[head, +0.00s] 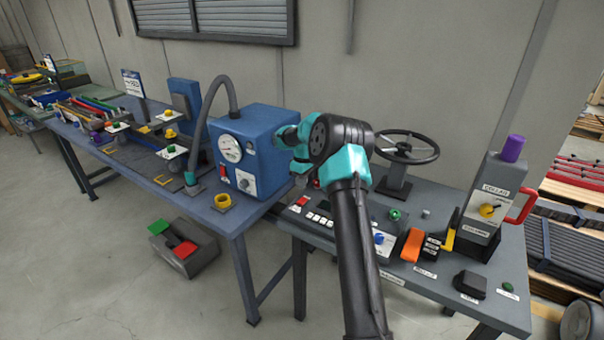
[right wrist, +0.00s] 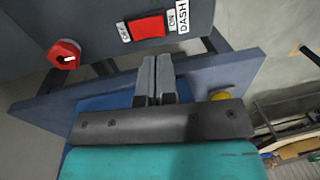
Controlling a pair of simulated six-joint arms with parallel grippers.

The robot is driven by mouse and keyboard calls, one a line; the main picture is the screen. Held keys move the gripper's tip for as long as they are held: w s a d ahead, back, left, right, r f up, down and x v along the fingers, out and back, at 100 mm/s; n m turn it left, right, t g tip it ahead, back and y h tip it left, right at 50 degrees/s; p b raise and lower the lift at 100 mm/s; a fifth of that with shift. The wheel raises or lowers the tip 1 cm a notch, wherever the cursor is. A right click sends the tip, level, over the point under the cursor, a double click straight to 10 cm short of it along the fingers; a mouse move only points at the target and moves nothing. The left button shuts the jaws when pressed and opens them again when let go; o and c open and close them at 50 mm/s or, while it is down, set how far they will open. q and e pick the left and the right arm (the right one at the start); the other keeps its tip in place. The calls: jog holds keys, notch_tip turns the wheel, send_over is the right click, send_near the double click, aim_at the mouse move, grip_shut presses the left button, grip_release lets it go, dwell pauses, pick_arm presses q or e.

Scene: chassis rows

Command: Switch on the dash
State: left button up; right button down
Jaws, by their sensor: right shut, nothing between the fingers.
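The dash switch (right wrist: 147,26) is a red rocker on a dark panel, between an OFF label on its left and an ON label on its right, with a DASH label (right wrist: 183,17) beside ON. In the head view a red switch (head: 302,201) shows at the left end of the right table's panel. My right gripper (right wrist: 155,62) is shut and empty, its fingertips just below the switch in the right wrist view, apart from it in the picture. Which side of the rocker is down I cannot tell. In the head view my arm hides part of the panel. My left gripper is not in view.
A red knob (right wrist: 65,54) sits left of the switch in the wrist view. A steering wheel (head: 406,147), an orange lever (head: 412,244) and a grey column box (head: 486,210) stand on the right table. A blue gauge box (head: 262,150) stands close on the left.

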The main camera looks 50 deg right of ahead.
aim_at(299, 202)
jog(key=f, duration=0.4)
jog(key=a+f, duration=0.1)
jog(key=f, duration=0.1)
jog(key=shift+s+f, duration=0.1)
jog(key=shift+f, duration=0.3)
